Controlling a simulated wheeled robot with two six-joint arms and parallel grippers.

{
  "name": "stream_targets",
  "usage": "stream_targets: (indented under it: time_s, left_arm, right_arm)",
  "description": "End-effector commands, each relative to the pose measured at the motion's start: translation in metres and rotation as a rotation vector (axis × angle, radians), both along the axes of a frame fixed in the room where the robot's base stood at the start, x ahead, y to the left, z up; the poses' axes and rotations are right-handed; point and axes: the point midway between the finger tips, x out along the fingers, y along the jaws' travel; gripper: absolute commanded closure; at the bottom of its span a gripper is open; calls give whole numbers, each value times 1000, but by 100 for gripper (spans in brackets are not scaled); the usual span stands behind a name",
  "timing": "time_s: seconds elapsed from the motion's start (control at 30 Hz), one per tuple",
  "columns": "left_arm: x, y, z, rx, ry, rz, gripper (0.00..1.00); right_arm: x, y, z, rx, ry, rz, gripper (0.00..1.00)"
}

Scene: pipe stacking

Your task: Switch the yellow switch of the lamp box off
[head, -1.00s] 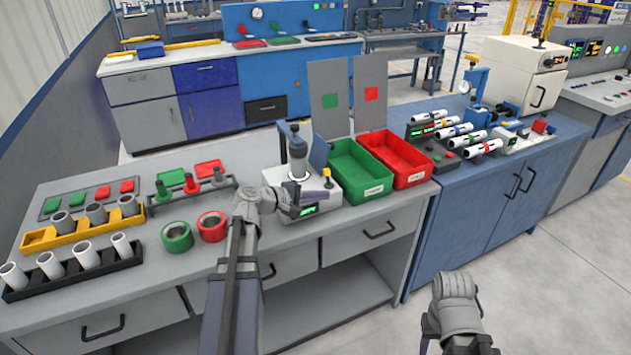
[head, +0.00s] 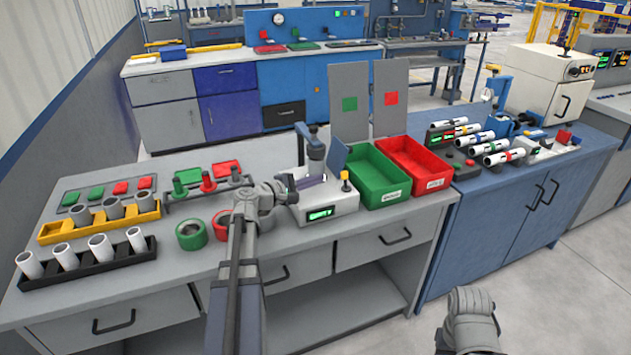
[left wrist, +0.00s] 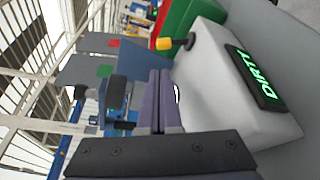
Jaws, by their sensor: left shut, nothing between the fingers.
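The lamp box (head: 340,204) is a white box on the bench with a lit green display (head: 320,212), which reads DIRTY in the left wrist view (left wrist: 257,76). Its yellow switch (head: 345,175) stands up on a dark base at the box's right end. The switch also shows in the left wrist view (left wrist: 164,44), beyond the fingertips and apart from them. My left gripper (head: 286,189) is at the box's left end, shut and empty. Its closed fingers (left wrist: 160,100) point along the box. My right gripper (head: 471,318) is low at the front, its fingers hidden.
A grey upright device (head: 311,150) rises behind the box. A green bin (head: 378,190) and a red bin (head: 432,179) stand close on its right. Green (head: 191,234) and red (head: 219,222) rings lie left of my gripper. The floor in front is free.

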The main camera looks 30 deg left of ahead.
Motion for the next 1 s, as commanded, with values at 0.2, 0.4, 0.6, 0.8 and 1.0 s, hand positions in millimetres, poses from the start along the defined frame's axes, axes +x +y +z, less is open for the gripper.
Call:
stream_targets:
  time_s: [0.2, 0.4, 0.6, 0.8, 1.0]
  left_arm:
    - [39, -13, -7, 0, 0, -2, 100]
    - [60, -21, -10, 1, 0, -1, 100]
    - [67, -25, -11, 1, 0, -1, 100]
    - [67, -25, -10, 1, 1, -1, 100]
    - [67, -25, -10, 4, -3, -1, 100]
  right_arm:
    - [0, 0, -7, 0, 0, 0, 50]
    - [0, 0, -10, 0, 0, 0, 50]
    - [0, 0, -10, 0, 0, 0, 50]
    - [0, 0, -10, 0, 0, 0, 50]
    - [0, 0, -11, 0, 0, 0, 50]
